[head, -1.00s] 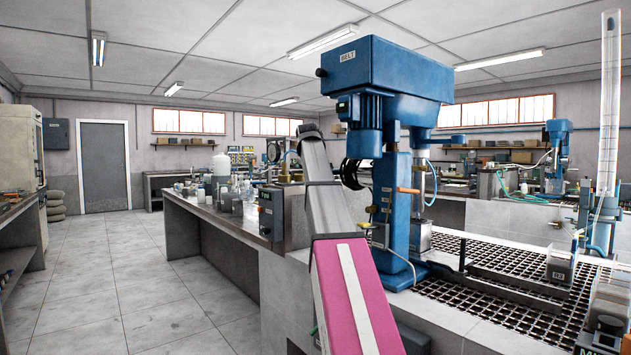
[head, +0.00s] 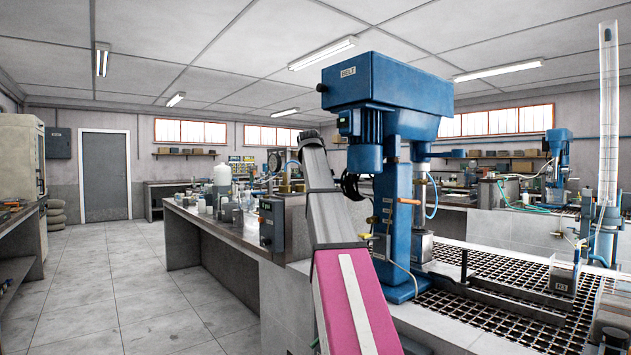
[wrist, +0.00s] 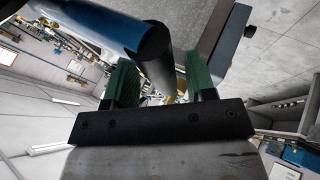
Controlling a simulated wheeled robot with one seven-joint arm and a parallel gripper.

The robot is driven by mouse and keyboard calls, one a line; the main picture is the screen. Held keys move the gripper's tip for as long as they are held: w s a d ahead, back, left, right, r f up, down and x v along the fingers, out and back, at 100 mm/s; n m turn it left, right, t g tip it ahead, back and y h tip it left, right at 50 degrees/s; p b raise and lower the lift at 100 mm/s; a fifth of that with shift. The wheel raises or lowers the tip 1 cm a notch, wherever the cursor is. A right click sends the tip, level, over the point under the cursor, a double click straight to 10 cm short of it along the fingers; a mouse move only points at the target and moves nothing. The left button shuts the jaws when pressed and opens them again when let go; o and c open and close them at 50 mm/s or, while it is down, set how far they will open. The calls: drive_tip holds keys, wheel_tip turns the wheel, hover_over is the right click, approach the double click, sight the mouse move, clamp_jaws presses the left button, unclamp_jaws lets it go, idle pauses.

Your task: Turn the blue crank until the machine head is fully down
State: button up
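The blue flotation machine (head: 390,85), labelled BELT, stands on a bench right of centre in the head view. Its machine head sits high on a blue column (head: 390,225). My gripper (head: 312,138) is left of the column, at the end of my arm. In the wrist view, my gripper (wrist: 160,85) has two green fingers set apart. A dark cylindrical piece (wrist: 157,65), apparently the crank's handle, shows between them, with a gap at the right finger. A blue bar (wrist: 95,20) with a dark end joins it. The crank is not clearly visible in the head view.
A black ringed part (head: 352,186) is beside the column, close to my arm. A dark control box (head: 272,222) is on the bench to the left. A metal grating (head: 480,310) lies right of the machine. The floor (head: 110,285) at left is clear.

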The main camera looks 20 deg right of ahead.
drive_tip(key=v, duration=1)
drive_tip(key=shift+s+r, duration=0.25)
drive_tip(key=shift+r, duration=0.05)
drive_tip(key=shift+a, duration=0.15)
drive_tip(key=shift+s, duration=0.1)
